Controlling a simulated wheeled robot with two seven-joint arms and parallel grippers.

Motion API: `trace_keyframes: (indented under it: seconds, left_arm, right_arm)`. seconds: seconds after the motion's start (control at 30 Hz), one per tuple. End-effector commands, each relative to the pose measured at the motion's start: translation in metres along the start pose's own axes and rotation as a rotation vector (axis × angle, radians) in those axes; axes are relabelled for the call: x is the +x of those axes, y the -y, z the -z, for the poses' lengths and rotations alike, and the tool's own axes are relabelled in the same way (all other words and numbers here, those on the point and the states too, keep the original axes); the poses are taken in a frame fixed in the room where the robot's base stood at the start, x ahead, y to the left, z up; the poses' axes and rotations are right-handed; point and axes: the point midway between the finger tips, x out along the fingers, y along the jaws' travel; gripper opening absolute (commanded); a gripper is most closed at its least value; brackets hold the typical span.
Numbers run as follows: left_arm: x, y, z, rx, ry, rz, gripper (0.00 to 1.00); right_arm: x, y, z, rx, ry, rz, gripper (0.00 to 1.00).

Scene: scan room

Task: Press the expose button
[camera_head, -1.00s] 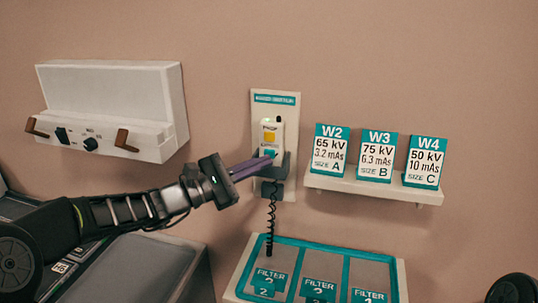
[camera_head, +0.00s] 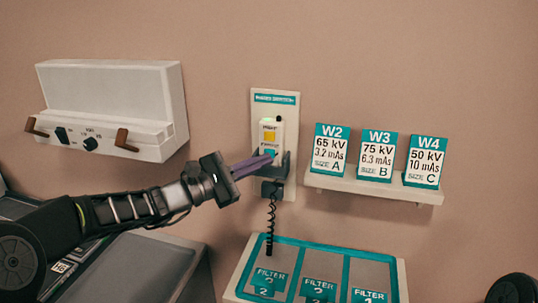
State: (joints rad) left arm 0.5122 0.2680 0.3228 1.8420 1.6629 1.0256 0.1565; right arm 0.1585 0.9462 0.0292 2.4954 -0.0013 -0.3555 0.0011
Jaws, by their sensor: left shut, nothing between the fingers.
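A pale hand switch (camera_head: 277,130) sits in a dark holder on a wall plate (camera_head: 289,108) with a teal heading. Its front has a yellow button (camera_head: 269,136) and, lower down, a teal button (camera_head: 270,152). Small lettering is too blurred to read, so I cannot tell which is labelled expose. A green light shows near its top. My left gripper (camera_head: 268,158) is shut and empty, its purple fingers pointing right. The tips are at the lower edge of the teal button; I cannot tell if they touch it. My right gripper is out of view.
A coiled cord (camera_head: 270,220) hangs below the switch. A shelf (camera_head: 375,186) holds cards W2, W3 and W4. A filter tray (camera_head: 401,280) lies below. A white wall box (camera_head: 110,100) with knobs and brown handles is at left.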

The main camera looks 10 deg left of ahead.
Motion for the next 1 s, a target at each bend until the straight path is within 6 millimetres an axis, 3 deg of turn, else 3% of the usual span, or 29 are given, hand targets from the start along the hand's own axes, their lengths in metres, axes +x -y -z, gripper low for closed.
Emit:
trace_keyframes:
  seconds: [1.0]
  left_arm:
    - [0.0065, -0.0045, 0.0045, 0.000, 0.000, 0.000, 0.00]
  right_arm:
    - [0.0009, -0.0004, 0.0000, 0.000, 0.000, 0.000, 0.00]
